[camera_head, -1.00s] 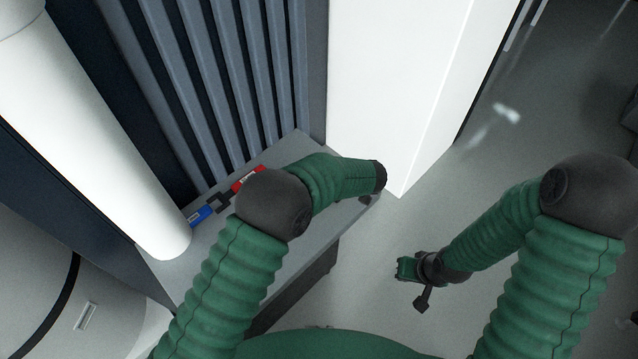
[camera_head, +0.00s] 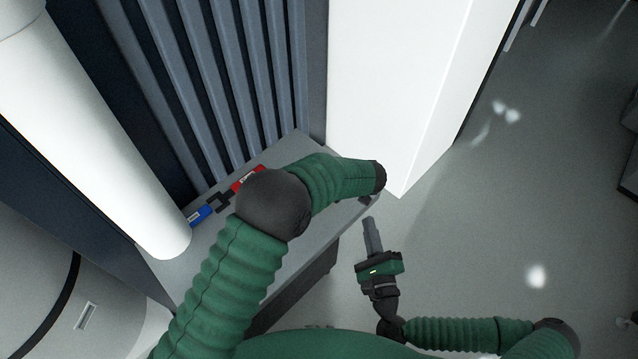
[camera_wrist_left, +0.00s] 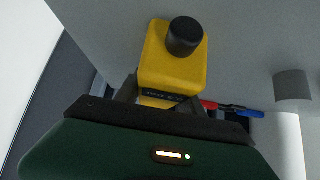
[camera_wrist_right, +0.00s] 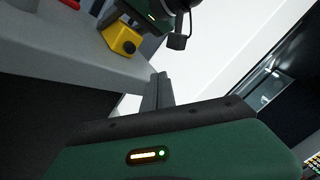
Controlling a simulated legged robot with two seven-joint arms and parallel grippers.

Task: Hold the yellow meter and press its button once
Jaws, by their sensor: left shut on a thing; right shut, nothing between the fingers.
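The yellow meter (camera_wrist_left: 170,65) shows in the left wrist view, with a round black button (camera_wrist_left: 185,36) on its face. My left gripper (camera_wrist_left: 158,92) is shut on the meter, with fingers at its sides. The right wrist view also shows the meter (camera_wrist_right: 121,40) at upper left, with the left gripper (camera_wrist_right: 115,16) on it, by the edge of the grey bench. My right gripper (camera_head: 369,222) is shut and empty; its fingertips (camera_wrist_right: 160,76) are apart from the meter. In the head view the meter and left gripper are hidden behind my left arm.
A grey bench (camera_head: 313,235) stands against a ribbed wall. A red and blue tool (camera_head: 222,203) lies on it beside a white cylinder (camera_head: 100,130). A white column (camera_head: 390,90) rises behind the bench. The floor right of the bench is clear.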

